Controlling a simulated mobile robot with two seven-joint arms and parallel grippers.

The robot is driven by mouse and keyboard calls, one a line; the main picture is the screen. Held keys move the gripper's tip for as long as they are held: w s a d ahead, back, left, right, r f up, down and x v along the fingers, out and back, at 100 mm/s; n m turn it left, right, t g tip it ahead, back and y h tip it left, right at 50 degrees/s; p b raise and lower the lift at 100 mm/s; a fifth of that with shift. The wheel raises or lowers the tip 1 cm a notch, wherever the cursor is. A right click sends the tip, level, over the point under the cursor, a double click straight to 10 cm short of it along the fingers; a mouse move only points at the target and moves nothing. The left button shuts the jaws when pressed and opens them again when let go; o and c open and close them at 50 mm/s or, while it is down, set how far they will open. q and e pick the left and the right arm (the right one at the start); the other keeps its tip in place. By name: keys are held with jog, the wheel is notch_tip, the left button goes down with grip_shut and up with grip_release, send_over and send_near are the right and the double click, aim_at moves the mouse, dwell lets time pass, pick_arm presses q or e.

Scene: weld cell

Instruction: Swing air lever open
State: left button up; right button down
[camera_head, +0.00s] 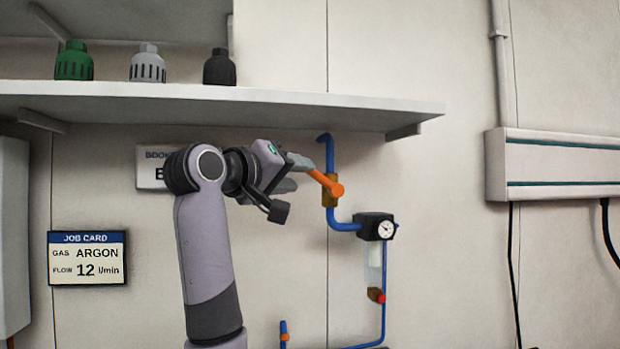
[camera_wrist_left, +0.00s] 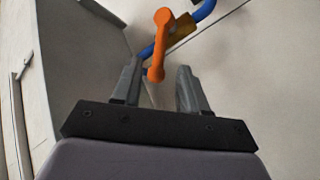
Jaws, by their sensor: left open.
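The orange air lever (camera_head: 327,183) sits on a brass valve (camera_head: 329,199) in the blue pipe on the wall. It points up and to the left from its pivot. My left gripper (camera_head: 305,163) is at the lever's free end in the head view. In the left wrist view the lever (camera_wrist_left: 159,45) reaches down between the fingertips of my open left gripper (camera_wrist_left: 158,75), with a gap visible on both sides. Whether a finger touches it I cannot tell. My right gripper is in neither view.
A grey shelf (camera_head: 300,97) with green, grey and black fittings hangs above my left arm. A pressure gauge (camera_head: 376,227) and flow tube (camera_head: 374,262) sit below right of the valve. A job card (camera_head: 87,258) hangs at left.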

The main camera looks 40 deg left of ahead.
aim_at(313, 175)
pick_arm(q)
jog(key=w+p, duration=0.2)
jog(key=w, duration=0.3)
jog(key=shift+w+r, duration=0.1)
jog(key=shift+w, duration=0.85)
grip_shut()
